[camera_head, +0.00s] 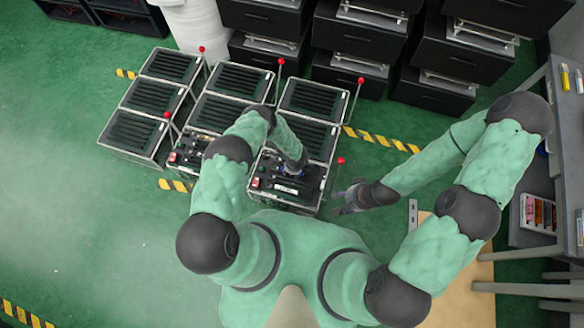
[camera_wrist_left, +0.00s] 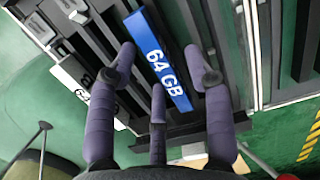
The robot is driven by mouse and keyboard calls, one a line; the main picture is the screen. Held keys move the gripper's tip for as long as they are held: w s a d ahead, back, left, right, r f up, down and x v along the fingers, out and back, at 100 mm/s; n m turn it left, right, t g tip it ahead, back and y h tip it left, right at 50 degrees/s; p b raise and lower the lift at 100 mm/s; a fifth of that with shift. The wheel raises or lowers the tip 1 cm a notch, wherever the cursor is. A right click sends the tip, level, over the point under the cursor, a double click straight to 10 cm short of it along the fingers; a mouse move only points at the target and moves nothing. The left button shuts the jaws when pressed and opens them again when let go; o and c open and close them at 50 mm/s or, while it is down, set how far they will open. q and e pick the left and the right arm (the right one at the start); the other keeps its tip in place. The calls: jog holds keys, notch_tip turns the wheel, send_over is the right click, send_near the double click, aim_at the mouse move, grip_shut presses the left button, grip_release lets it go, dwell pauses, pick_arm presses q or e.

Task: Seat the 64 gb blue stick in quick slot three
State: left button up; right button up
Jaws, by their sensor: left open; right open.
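The blue stick (camera_wrist_left: 158,60), marked 64 GB, shows in the left wrist view among dark parallel slot bars, label facing the camera. How deep it sits between the bars I cannot tell. My left gripper (camera_wrist_left: 160,70) is open, with purple fingers on both sides of the stick and a third near its lower edge. In the head view, my left gripper (camera_head: 293,168) is over the front middle fixture (camera_head: 272,205) and mostly hides the stick. My right gripper (camera_head: 345,200) is open and empty, right of that fixture. I cannot tell which slot is quick slot three.
A white labelled stick (camera_wrist_left: 78,82) lies left of the blue one. Slotted fixtures (camera_head: 172,64) stand in rows, with red-knobbed levers (camera_head: 281,61) rising beside them. Dark drawers (camera_head: 360,35) stand behind and a shelf (camera_head: 535,180) is at right. Green floor is free at left.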

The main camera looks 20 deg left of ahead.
pick_arm(q)
notch_tip(320, 180, up, 12)
jog(key=d, duration=0.1)
jog(key=shift+d, duration=0.2)
dwell(0.4)
jog(key=shift+f, duration=0.1)
dwell(0.4)
